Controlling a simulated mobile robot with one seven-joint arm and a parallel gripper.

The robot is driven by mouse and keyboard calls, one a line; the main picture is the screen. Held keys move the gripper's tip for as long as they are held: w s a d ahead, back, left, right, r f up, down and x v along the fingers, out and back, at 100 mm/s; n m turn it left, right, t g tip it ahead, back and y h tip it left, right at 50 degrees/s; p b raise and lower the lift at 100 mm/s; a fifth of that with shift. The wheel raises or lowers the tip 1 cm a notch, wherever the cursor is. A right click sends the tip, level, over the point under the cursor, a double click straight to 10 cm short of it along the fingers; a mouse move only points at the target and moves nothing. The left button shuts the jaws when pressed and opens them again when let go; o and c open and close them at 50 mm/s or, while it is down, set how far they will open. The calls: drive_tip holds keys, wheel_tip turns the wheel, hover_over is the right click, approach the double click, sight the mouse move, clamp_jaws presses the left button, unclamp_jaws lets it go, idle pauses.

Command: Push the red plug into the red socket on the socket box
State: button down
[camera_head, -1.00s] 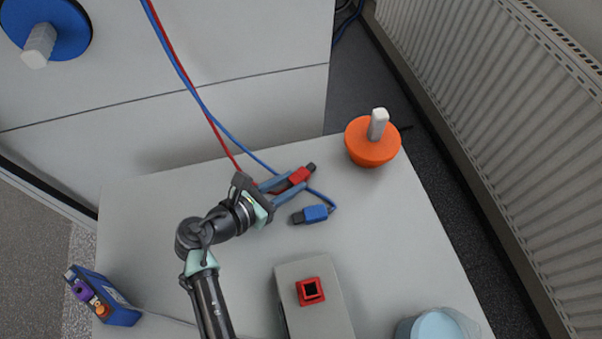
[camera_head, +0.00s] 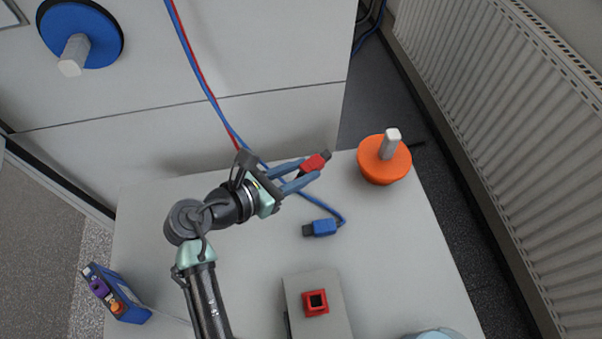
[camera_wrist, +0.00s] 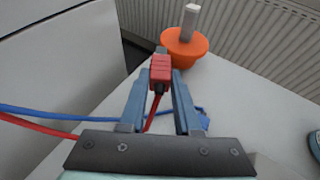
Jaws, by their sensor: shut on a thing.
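The red plug (camera_head: 314,163) is held between the fingertips of my gripper (camera_head: 308,172), and its dark tip points up and right in the head view. In the wrist view the red plug (camera_wrist: 160,69) sits between the blue-grey fingers (camera_wrist: 160,88), with its red cable trailing back below. The grey socket box (camera_head: 334,322) stands at the lower middle of the head view. The red socket (camera_head: 316,302) is on its top, with a dark square opening. My gripper is well above and behind the box in the picture, apart from it.
A blue plug (camera_head: 320,228) with a blue cable lies on the table, between my gripper and the box. An orange knob-like object (camera_head: 385,160) with a pale handle is right of the gripper. A blue device (camera_head: 115,294) is at left, a pale blue container (camera_head: 435,335) at bottom right.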

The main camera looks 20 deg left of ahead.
drive_tip(key=shift+d, duration=0.1)
drive_tip(key=d+g+p, duration=0.1)
drive_tip(key=d+p, duration=0.1)
drive_tip(key=p, duration=0.1)
drive_tip(key=s+d+m+g+p, duration=0.1)
drive_tip(key=d+p, duration=0.1)
drive_tip(key=p, duration=0.1)
drive_tip(key=s+d+g+p, duration=0.1)
drive_tip(key=d+g+p, duration=0.1)
drive_tip(key=d+p, duration=0.1)
drive_tip(key=shift+s+f+m, duration=0.15)
drive_tip(key=shift+f+m, duration=0.05)
drive_tip(key=shift+m, duration=0.2)
drive_tip(key=s+d+m+g+y+p, duration=0.25)
drive_tip(key=s+d+g+p, duration=0.2)
drive_tip(key=p, duration=0.35)
drive_tip(key=s+r+m+g+y+p, duration=0.2)
drive_tip(key=s+r+g+y+p, duration=0.45)
drive_tip(key=s+r+p, duration=0.65)
drive_tip(key=shift+y, duration=0.3)
drive_tip(key=shift+w+f+b, duration=0.25)
drive_tip(key=shift+f+b, duration=0.4)
drive_tip(key=shift+f, duration=0.8)
drive_tip(key=shift+w+f+b, duration=0.2)
drive_tip(key=shift+f+b, duration=0.45)
drive_tip(key=shift+f, duration=0.85)
drive_tip(key=shift+w+f+b, duration=0.25)
drive_tip(key=shift+f+b, duration=0.4)
drive_tip(key=shift+f, duration=0.8)
